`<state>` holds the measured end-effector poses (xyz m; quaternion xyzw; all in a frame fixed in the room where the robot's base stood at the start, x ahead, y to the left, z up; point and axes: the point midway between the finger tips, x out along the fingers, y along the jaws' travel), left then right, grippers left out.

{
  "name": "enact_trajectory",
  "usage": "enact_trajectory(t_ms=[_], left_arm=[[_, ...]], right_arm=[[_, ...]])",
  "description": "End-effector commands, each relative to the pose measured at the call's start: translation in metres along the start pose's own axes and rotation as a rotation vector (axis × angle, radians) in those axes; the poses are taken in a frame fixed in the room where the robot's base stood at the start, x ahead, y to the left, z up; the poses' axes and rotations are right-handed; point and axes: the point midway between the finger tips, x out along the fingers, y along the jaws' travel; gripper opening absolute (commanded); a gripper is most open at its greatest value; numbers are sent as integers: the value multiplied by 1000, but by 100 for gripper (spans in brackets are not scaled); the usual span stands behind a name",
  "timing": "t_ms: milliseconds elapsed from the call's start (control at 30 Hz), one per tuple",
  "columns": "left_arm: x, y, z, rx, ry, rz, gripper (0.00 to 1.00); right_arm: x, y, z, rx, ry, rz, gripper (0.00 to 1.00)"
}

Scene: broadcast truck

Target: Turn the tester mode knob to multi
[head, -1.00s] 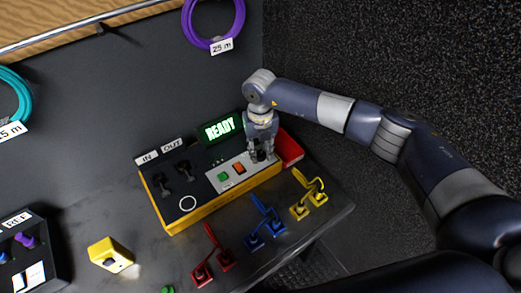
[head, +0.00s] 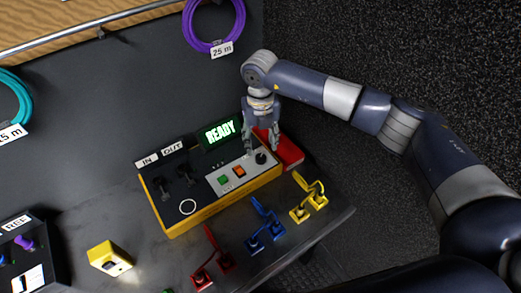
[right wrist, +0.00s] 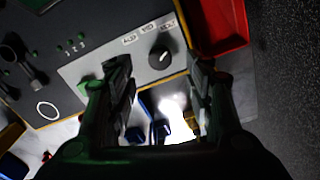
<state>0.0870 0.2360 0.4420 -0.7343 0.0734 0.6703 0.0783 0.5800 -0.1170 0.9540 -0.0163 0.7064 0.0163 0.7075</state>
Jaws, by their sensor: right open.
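The tester (head: 172,219) is a yellow-sided box with a dark top on the bench, its green screen (head: 220,131) reading READY. Its black round mode knob (head: 261,158) sits at the right end of the light panel. In the right wrist view the knob (right wrist: 159,57) shows a pale pointer mark, with small position labels (right wrist: 148,30) beside it too blurred to read surely. My right gripper (head: 262,150) is open and empty above the panel's right end. In the wrist view its fingers (right wrist: 160,75) stand apart, the knob showing between and beyond them. My left gripper is not in view.
A red tray (head: 290,150) adjoins the tester's right side. Red (head: 212,262), blue (head: 265,228) and yellow (head: 308,198) cable pieces lie along the front. Green and orange buttons (head: 239,171) sit left of the knob. A yellow device (head: 108,256) stands front left.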

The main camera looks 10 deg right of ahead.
Motion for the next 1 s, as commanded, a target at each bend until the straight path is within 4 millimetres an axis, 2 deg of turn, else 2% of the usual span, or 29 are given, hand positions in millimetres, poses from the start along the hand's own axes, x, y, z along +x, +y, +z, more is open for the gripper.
enact_trajectory(t_ms=[100, 333, 500, 1000], left_arm=[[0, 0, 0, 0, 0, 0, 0], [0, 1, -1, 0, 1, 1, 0], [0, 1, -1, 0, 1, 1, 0], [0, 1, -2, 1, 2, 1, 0]], right_arm=[[-27, 0, 1, 0, -3, 0, 48], [-57, 0, 1, 1, -1, 0, 48], [-64, 0, 0, 1, 1, 0, 48], [-63, 0, 0, 1, 1, 0, 48]])
